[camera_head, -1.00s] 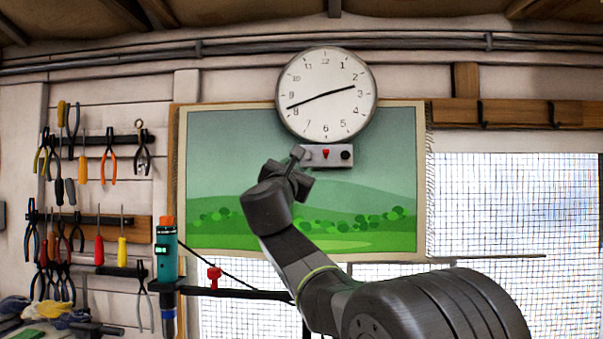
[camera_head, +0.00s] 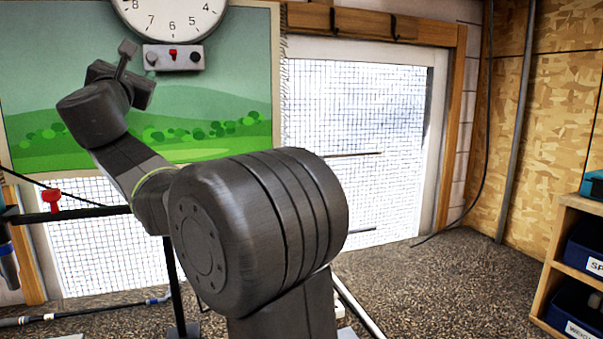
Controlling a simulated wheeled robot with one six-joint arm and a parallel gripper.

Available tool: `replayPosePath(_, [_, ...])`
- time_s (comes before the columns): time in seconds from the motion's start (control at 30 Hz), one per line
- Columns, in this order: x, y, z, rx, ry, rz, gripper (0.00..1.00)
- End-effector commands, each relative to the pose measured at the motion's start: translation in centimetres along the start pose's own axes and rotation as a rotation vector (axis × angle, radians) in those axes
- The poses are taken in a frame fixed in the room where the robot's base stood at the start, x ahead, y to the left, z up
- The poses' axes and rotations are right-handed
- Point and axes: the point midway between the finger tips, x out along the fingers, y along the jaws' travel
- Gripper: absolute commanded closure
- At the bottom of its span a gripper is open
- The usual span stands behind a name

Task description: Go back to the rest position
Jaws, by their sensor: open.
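My arm reaches up and to the left across the head view. My gripper (camera_head: 128,48) is at its far end, seen from behind, small in the picture. It is open, and I see nothing held in it. In the picture it lies just left of a small grey control box (camera_head: 172,58) with a red switch and dark knobs, below the wall clock (camera_head: 170,12). I cannot tell whether the gripper touches the box. The clock is cut off by the top edge.
A green landscape picture (camera_head: 45,90) hangs behind my gripper. A dark bar (camera_head: 85,213) with a red knob (camera_head: 51,197) stands at the lower left. A wooden shelf (camera_head: 560,240) with dark bins is at the right edge. The carpeted floor (camera_head: 450,285) between is largely clear.

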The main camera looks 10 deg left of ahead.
Motion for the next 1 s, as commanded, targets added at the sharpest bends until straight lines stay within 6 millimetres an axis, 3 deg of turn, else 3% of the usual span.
replayPosePath(0.3, [6.7, 0.1, 0.3, -0.001, 0.001, -0.002, 0.55])
replayPosePath(0.6, [11.1, 0.1, 0.2, -0.002, 0.000, -0.001, 0.55])
replayPosePath(1.0, [11.0, -0.1, 0.0, -0.078, 0.001, 0.033, 0.55])
